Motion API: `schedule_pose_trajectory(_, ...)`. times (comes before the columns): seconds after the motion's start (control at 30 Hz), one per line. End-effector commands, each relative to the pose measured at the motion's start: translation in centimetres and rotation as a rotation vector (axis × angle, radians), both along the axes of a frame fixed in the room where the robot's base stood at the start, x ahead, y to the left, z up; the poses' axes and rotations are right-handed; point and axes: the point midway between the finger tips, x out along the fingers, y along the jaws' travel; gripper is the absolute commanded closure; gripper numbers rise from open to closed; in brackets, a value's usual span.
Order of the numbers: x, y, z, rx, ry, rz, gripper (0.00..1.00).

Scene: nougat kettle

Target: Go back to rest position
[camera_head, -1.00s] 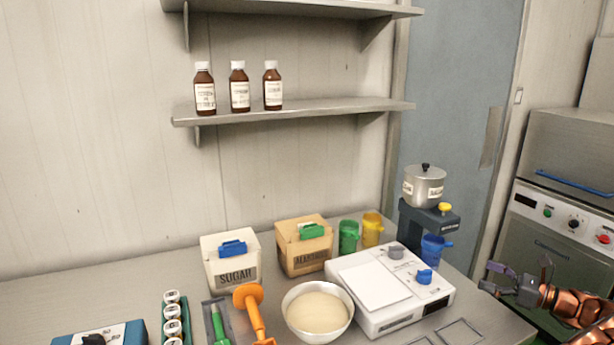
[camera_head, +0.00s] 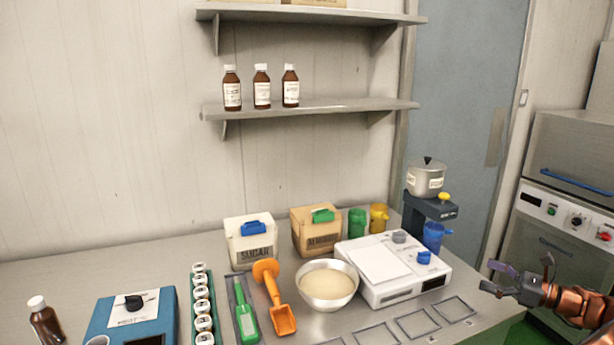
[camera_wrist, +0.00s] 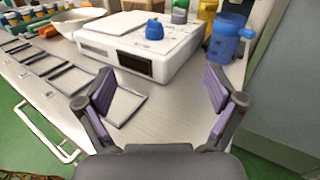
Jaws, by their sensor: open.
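My gripper (camera_head: 507,282) is open and empty at the right of the head view, off the right end of the counter. In the wrist view my gripper (camera_wrist: 160,92) shows two purple-padded fingers spread apart, with bare counter and nothing between them. The white scale (camera_head: 392,272) stands ahead of the fingers and also shows in the wrist view (camera_wrist: 115,50). A blue jug (camera_wrist: 229,42) stands beyond the right finger, apart from it.
The counter holds a bowl of pale contents (camera_head: 328,285), a sugar bin (camera_head: 251,243), an almond bin (camera_head: 317,231), an orange scoop (camera_head: 275,298), and a pot (camera_head: 426,178) on a dark stand. A steel oven (camera_head: 570,200) stands right. Three brown bottles sit on the shelf (camera_head: 310,109).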

Motion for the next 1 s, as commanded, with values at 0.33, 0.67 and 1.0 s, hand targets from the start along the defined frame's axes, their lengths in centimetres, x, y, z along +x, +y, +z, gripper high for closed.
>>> schedule_pose_trajectory(0.33,0.7,8.7,3.9,-0.079,-0.06,0.163,0.07)
schedule_pose_trajectory(0.67,-2.3,21.9,8.1,-0.258,-0.156,0.428,0.07)
schedule_pose_trajectory(1.0,-9.6,32.6,10.0,-0.492,-0.271,0.707,0.07)
